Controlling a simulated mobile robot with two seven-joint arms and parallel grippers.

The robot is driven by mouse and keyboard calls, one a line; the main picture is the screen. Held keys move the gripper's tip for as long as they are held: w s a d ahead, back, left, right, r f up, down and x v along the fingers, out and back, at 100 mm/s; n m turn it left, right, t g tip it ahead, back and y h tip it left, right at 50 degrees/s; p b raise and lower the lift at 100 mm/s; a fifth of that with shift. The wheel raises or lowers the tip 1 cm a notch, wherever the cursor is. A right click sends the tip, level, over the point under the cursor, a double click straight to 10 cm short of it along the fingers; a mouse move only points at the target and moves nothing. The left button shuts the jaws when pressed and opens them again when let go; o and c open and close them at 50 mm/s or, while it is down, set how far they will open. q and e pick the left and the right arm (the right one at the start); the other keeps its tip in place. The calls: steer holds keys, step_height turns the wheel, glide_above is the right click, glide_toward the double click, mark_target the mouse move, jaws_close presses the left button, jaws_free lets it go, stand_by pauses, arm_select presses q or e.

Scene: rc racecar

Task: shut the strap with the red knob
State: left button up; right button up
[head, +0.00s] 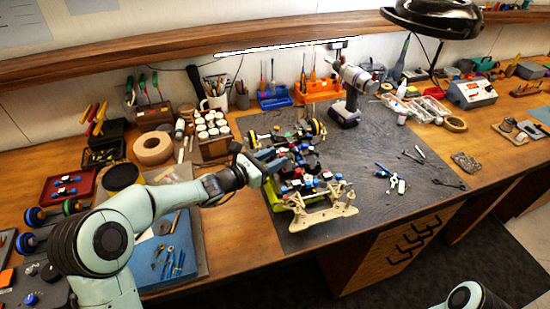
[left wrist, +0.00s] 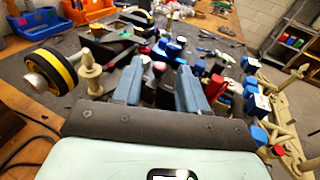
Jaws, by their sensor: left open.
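The RC racecar chassis (head: 322,212) lies on the dark mat, with beige arms at its near end and red, blue and black parts along its middle. Red pieces (left wrist: 215,87) show right of my fingers in the left wrist view. I cannot tell which of them is the knob, or how its strap stands. My left gripper (head: 276,163) is over the car's left middle. It also shows in the left wrist view (left wrist: 163,83), fingers apart, with nothing clearly held between them. The gripper hides part of the car. My right gripper is out of view.
A cordless drill (head: 350,95) stands behind the car. Loose tools and a small blue-and-white item (head: 396,184) lie to the right on the mat (head: 375,145). A tape roll (head: 153,148) and a blue tray (head: 160,250) are on the left. Mat right of the car is mostly clear.

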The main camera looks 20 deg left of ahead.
arm_select(q)
steer(key=b+v, duration=0.1)
steer(key=v, duration=1.1)
steer(key=shift+s, duration=0.35)
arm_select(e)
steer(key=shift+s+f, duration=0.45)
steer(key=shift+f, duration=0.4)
arm_select(q)
steer(key=shift+a, duration=0.1)
